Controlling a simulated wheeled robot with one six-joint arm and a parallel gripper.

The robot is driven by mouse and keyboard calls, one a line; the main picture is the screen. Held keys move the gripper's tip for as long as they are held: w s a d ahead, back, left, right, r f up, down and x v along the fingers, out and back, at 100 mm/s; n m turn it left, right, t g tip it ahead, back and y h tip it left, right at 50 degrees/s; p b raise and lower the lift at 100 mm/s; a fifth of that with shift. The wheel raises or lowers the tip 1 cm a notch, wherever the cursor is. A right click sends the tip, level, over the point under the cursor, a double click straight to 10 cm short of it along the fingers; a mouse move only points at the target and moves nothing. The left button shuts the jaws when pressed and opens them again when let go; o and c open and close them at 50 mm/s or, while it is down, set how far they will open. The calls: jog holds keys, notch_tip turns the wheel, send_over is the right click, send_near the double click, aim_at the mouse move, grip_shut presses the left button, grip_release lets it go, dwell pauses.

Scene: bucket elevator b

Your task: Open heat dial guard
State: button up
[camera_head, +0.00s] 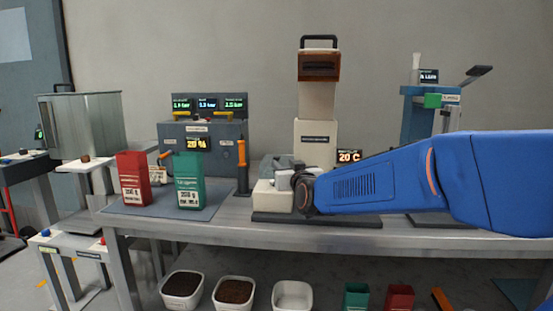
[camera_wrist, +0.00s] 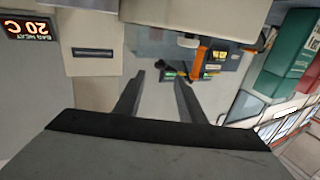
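The heat display reading 20 C (camera_head: 348,156) stands at the base of the beige column machine (camera_head: 315,135), partly behind my arm. The display also shows upside down at the top left of the wrist view (camera_wrist: 32,30). I cannot make out the heat dial or its guard in either view; my arm covers part of that area. My gripper (camera_wrist: 157,80) has its two fingers apart with nothing visible between them.
A red bag (camera_head: 133,180) and a green bag (camera_head: 189,182) stand on the left of the bench. An upright orange-topped lever (camera_head: 242,165) stands beside the dark control box (camera_head: 200,140). A blue machine (camera_head: 420,115) is behind my arm. White bins (camera_head: 234,292) sit below.

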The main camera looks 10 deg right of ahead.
aim_at(278, 158)
jog(key=w, duration=0.9)
jog(key=shift+w+a, duration=0.2)
jog(key=shift+a, duration=0.15)
jog(key=shift+c, duration=0.2)
grip_shut()
